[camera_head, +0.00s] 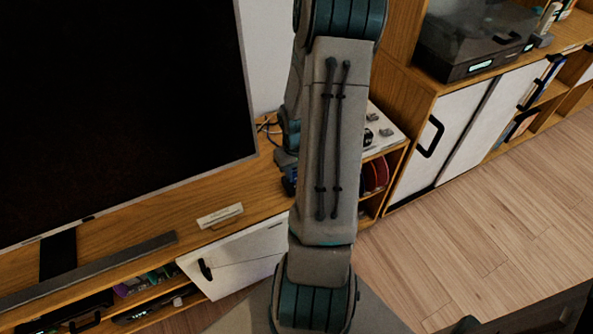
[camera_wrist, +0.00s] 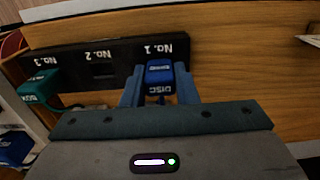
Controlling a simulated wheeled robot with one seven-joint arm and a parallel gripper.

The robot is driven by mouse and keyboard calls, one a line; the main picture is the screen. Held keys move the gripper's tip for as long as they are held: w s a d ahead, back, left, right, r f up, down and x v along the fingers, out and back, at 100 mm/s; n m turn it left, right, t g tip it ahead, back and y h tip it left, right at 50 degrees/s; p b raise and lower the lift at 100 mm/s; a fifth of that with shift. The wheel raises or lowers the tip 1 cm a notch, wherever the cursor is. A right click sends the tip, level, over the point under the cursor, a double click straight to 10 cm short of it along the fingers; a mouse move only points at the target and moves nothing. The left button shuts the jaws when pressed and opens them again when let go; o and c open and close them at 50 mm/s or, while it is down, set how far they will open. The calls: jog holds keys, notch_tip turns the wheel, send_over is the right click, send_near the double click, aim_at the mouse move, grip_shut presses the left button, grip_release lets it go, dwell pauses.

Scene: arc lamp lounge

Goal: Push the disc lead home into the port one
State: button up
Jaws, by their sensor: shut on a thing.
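In the wrist view, a black port strip (camera_wrist: 60,65) shows upside-down labels No. 1, No. 2 and No. 3. The disc lead's blue plug (camera_wrist: 158,75), marked DISC, sits between the two blue fingers of my gripper (camera_wrist: 158,88), which is shut on it. The plug is lined up in front of port one (camera_wrist: 158,48) and hides its opening. How deep it sits cannot be told. The port two opening (camera_wrist: 104,70) is empty. In the head view my arm covers the gripper and strip.
A teal plug (camera_wrist: 38,87) marked BOX is at port three, left of the empty port. In the head view, a large television (camera_head: 110,110) stands left on the wooden cabinet (camera_head: 255,190), with an open white flap (camera_head: 235,260) below. A turntable (camera_head: 475,40) stands at the upper right.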

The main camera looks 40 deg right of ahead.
jog(key=o, duration=1.1)
jog(key=shift+r, duration=0.1)
notch_tip(320, 180, up, 14)
jog(key=p, duration=0.3)
jog(key=shift+f, duration=0.2)
jog(key=s+a+r+t+p, duration=0.1)
jog(key=s+a+r+p, duration=0.1)
jog(key=a+r, duration=0.5)
jog(key=s+a+r+n+t+p, duration=0.1)
jog(key=s+a+r+p, duration=0.2)
jog(key=a+r+p, duration=0.2)
jog(key=s+a+r+n+p, duration=0.1)
jog(key=a+r+p, duration=0.3)
jog(key=a+r, duration=0.6)
jog(key=shift+s+a+r+t, duration=0.2)
jog(key=shift+s+r, duration=0.15)
jog(key=shift+r, duration=0.2)
jog(key=shift+s+a+r+t, duration=0.1)
jog(key=shift+s+r+t, duration=0.15)
jog(key=shift+r, duration=0.25)
